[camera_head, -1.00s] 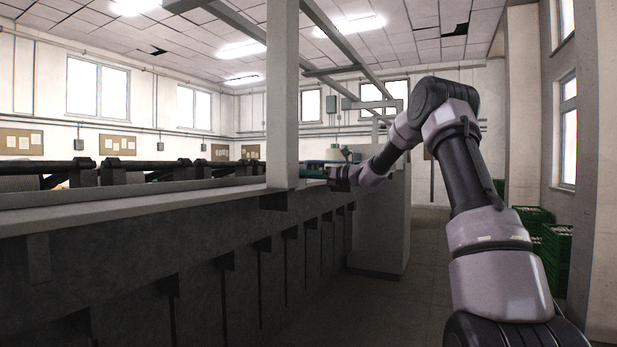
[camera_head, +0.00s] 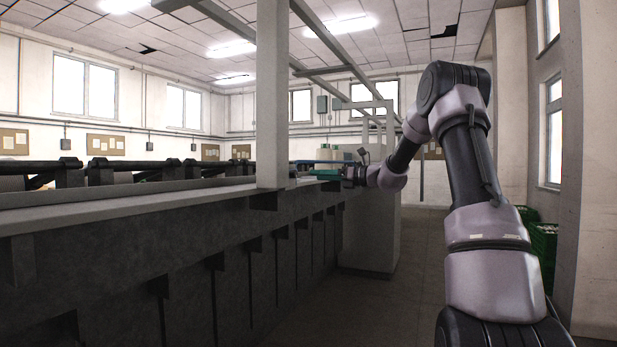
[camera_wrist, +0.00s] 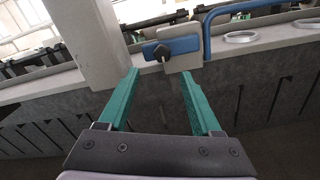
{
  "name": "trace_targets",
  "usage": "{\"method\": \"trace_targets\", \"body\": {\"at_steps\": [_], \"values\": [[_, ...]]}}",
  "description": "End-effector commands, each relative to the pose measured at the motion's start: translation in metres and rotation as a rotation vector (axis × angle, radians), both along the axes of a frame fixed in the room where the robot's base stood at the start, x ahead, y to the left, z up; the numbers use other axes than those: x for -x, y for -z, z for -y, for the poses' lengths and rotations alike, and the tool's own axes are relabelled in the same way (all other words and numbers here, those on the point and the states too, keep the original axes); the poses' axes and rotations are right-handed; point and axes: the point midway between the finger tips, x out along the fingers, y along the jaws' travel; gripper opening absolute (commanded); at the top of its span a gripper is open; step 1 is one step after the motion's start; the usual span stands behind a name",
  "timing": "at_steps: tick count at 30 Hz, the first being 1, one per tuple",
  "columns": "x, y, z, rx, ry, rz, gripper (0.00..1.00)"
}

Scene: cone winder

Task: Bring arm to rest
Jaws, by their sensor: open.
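My arm rises at the right of the head view and reaches forward and left toward the edge of the long grey machine (camera_head: 120,262). My gripper (camera_wrist: 160,85) shows in the wrist view with its two green fingers spread apart and nothing between them. Beyond the fingertips are the machine's ledge and a blue bracket with a black knob (camera_wrist: 172,47), which look apart from the fingers. In the head view my gripper is small and its fingers are hard to make out.
A grey post (camera_head: 272,95) stands on the machine ledge, also seen in the wrist view (camera_wrist: 88,40). Green crates (camera_head: 543,250) stand at the right by a pillar. The aisle floor (camera_head: 408,250) is clear.

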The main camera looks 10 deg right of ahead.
Motion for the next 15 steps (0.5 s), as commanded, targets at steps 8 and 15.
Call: {"method": "trace_targets", "body": {"at_steps": [8, 15], "values": [[0.0102, -0.0001, 0.0132, 0.001, 0.0, -0.001, 0.66], [0.01, 0.0, 0.0131, 0.001, 0.0, -0.001, 0.66]]}}
